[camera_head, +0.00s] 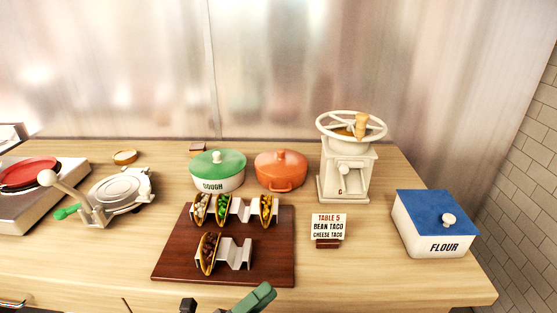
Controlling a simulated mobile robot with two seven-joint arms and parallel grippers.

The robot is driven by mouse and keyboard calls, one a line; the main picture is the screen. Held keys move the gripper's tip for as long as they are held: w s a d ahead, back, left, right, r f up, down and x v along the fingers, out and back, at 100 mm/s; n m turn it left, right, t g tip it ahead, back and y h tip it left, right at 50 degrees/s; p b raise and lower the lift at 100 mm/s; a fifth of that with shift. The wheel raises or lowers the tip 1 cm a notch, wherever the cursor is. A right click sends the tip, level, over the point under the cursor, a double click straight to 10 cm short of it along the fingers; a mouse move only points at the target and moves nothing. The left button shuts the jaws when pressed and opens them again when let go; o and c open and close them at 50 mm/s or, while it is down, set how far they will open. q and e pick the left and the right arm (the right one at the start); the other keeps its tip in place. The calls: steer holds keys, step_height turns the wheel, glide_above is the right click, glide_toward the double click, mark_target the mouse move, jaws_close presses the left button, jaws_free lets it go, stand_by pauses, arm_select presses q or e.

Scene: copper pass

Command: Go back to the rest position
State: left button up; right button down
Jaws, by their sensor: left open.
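My left gripper (228,300) shows only in part at the bottom edge of the head view. It is open, with a green finger and a dark tip, in front of the brown wooden board (172,262). No held object shows. My right gripper is not in view. On the board, the back metal taco holder (242,212) carries three filled tacos, two at its left and one at its right (267,209). The front holder (236,254) carries one dark-filled taco (208,252) at its left end.
A green-lidded dough pot (217,172), orange pot (281,170) and cream grinder (346,170) stand behind. The order card (328,227) and blue-lidded flour box (436,225) are right. A press (120,190) and red pan (30,172) are left. The front right counter is clear.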

arm_select(q)
steer(key=s+a+f+n+t+y, duration=0.1)
steer(key=s+a+f+n+y, duration=0.1)
steer(key=a+f+n+y, duration=0.55)
steer(key=s+a+f+n+t+y, duration=0.1)
steer(key=s+a+f+n+y, duration=0.3)
steer(key=f+n, duration=0.65)
steer(key=s+a+f+n+g+y, duration=0.2)
steer(key=s+f+n+g, duration=0.1)
steer(key=s+f+n, duration=0.2)
steer(key=s+a+f+n+g+y, duration=0.2)
steer(key=s+f+n, duration=0.4)
steer(key=s, duration=0.3)
steer(key=shift+s+a+f+n+g, duration=0.3)
steer(key=shift+a+n+g, duration=0.25)
steer(key=shift+a, duration=0.25)
